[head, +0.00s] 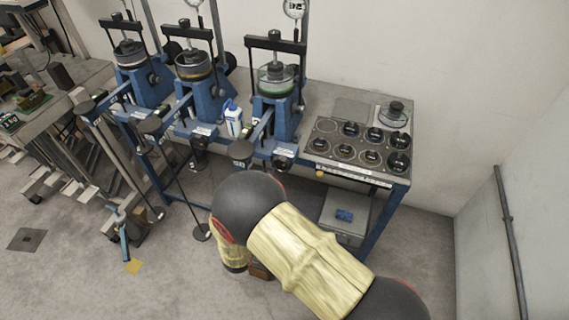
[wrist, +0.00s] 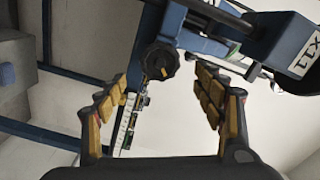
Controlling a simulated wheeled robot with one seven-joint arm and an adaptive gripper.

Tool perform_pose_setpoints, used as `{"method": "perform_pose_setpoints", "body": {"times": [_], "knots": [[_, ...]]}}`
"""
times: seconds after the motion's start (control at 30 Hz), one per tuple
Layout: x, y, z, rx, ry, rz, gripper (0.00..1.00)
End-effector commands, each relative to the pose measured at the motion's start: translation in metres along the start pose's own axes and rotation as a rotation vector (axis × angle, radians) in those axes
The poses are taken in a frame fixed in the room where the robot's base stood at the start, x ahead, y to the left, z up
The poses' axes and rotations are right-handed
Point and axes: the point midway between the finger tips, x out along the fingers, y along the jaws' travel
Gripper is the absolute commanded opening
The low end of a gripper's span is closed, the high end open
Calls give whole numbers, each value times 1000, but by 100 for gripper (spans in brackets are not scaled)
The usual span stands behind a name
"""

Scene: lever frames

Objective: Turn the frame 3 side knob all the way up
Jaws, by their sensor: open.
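Three blue lever frames stand on the bench in the head view. The rightmost (head: 279,119) has a clear round cell on top; I cannot read its number. A small dark knob (head: 300,106) shows on its right side. In the wrist view, a black scalloped knob (wrist: 161,61) with a small light mark sits beside a blue frame part (wrist: 177,24). I cannot tell for sure which frame it belongs to. My gripper (wrist: 165,85) is open, with its yellow-padded fingers apart, and the knob shows beyond the gap between them. The gripper is hidden behind my arm in the head view.
Round black weights lie on a tray (head: 328,162) at the bench's right end. A white-and-blue bottle (head: 233,118) stands left of the rightmost frame. A grey box (head: 344,217) sits below the bench.

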Motion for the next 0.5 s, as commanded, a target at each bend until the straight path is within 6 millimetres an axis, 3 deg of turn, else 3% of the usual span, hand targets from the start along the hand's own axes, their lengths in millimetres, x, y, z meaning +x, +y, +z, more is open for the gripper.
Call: {"method": "perform_pose_setpoints", "body": {"times": [0.5], "knots": [[62,3,0,4,3,1,68]]}}
